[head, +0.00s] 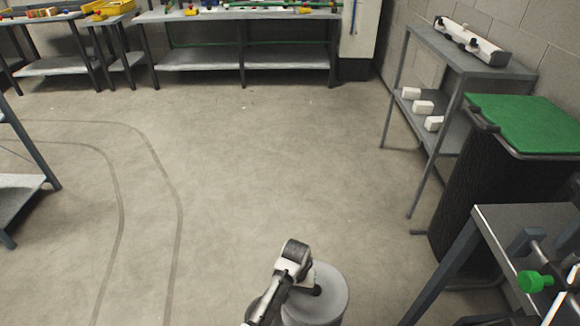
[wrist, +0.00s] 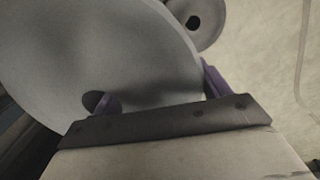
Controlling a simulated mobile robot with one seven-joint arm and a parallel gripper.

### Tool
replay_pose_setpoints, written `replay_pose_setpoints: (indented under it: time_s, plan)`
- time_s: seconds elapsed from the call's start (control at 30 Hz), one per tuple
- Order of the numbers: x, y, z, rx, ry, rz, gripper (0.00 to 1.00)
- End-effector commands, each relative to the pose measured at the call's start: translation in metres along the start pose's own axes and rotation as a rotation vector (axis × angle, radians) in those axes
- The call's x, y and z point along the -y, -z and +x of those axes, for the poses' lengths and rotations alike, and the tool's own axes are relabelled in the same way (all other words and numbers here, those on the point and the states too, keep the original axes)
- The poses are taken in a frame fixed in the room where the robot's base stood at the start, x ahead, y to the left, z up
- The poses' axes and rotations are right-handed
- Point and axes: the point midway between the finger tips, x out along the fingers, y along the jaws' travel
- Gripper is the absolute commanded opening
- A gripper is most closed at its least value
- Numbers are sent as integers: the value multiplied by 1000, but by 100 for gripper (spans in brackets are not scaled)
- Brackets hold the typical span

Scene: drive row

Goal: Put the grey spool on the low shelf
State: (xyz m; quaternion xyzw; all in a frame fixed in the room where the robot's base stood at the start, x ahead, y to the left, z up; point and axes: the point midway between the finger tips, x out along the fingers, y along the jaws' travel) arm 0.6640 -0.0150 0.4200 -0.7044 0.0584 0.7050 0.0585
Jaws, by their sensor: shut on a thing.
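The grey spool (head: 330,293) is a round, pale grey piece low in the middle of the head view, partly covered by my arm. My gripper (head: 312,286) is shut on it; the fingers are hard to make out there. In the wrist view the spool's large grey flange (wrist: 90,50) fills the upper left, with purple finger parts at its hole and right edge. A low shelf (head: 455,133) with several small white boxes is under the grey rack at right, well away from the spool. Other low shelves (head: 205,59) run under the back bench.
A black bin with a green lid (head: 535,122) stands near right, beside the rack. A metal table (head: 515,225) with a green knob is at lower right. A shelf unit (head: 20,192) is at the left edge. The middle floor is clear. A smaller grey disc (wrist: 212,30) shows beyond the spool.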

Motion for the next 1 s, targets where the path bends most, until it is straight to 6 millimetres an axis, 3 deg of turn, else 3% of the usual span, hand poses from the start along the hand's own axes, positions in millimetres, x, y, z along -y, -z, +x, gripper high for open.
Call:
replay_pose_setpoints:
  time_s: [0.27, 1.0]
  plan:
    - [16, 1, -5, -1, 1, -166, 20]
    - [9, 0, -2, -5, 2, -105, 20]
